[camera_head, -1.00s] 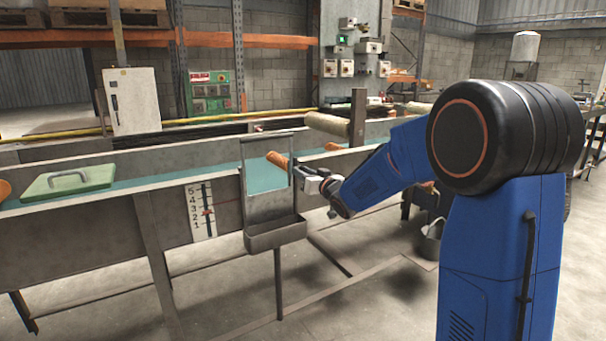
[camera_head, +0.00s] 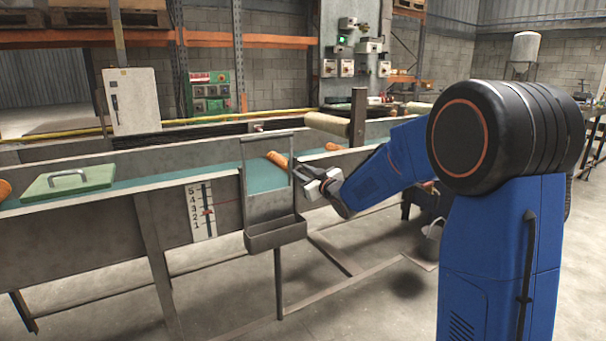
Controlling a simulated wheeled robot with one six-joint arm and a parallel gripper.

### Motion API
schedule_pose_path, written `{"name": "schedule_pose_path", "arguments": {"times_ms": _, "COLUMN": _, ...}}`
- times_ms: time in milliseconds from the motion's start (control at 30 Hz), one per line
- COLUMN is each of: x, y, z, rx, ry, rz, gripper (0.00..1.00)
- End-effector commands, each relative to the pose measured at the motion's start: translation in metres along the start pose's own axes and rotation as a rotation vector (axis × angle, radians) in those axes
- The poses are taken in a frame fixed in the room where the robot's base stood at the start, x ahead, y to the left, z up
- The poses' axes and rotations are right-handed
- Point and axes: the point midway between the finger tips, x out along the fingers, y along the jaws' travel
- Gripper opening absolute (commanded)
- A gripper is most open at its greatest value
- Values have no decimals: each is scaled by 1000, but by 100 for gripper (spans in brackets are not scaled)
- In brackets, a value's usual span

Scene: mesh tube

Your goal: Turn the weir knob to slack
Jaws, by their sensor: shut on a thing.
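The grey weir frame (camera_head: 271,205) stands on the near side of the long trough, with a metal tray (camera_head: 276,234) at its foot. My gripper (camera_head: 302,172) is at the upper right edge of this frame, reaching in from the right. Its jaws are shut on the weir knob, which they and the wrist hide from view. A white scale (camera_head: 201,211) with the numbers 5 to 1 is on the trough wall left of the frame. A small red mark shows around its middle; its exact reading is too small to tell.
Orange-brown cylinders (camera_head: 278,159) lie on the green belt (camera_head: 225,187). A green lid with a handle (camera_head: 69,182) rests at the left. A pale roller (camera_head: 327,124) and a post (camera_head: 357,117) stand behind my gripper. A bucket (camera_head: 431,240) is on the floor at right.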

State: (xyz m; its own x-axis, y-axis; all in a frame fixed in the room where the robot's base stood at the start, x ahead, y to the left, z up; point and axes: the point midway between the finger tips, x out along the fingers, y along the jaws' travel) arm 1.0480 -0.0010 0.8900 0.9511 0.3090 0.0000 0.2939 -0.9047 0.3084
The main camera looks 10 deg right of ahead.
Motion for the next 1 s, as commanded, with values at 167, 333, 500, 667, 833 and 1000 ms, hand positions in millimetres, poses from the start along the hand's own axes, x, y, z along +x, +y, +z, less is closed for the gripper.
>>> {"name": "schedule_pose_path", "arguments": {"times_ms": 167, "x": 0, "y": 0, "z": 1, "rx": 0, "ry": -1, "rz": 0, "gripper": 3}}
{"name": "schedule_pose_path", "arguments": {"times_ms": 333, "x": 0, "y": 0, "z": 1, "rx": 1, "ry": -1, "rz": 0, "gripper": 44}}
{"name": "schedule_pose_path", "arguments": {"times_ms": 500, "x": 0, "y": 0, "z": 0, "rx": 1, "ry": -1, "rz": 0, "gripper": 44}}
{"name": "schedule_pose_path", "arguments": {"times_ms": 667, "x": -2, "y": 0, "z": 0, "rx": 1, "ry": 0, "rz": 0, "gripper": 44}}
{"name": "schedule_pose_path", "arguments": {"times_ms": 833, "x": -16, "y": 1, "z": 0, "rx": 1, "ry": 0, "rz": 1, "gripper": 44}}
{"name": "schedule_pose_path", "arguments": {"times_ms": 1000, "x": -47, "y": 1, "z": -1, "rx": 0, "ry": 1, "rz": 2, "gripper": 44}}
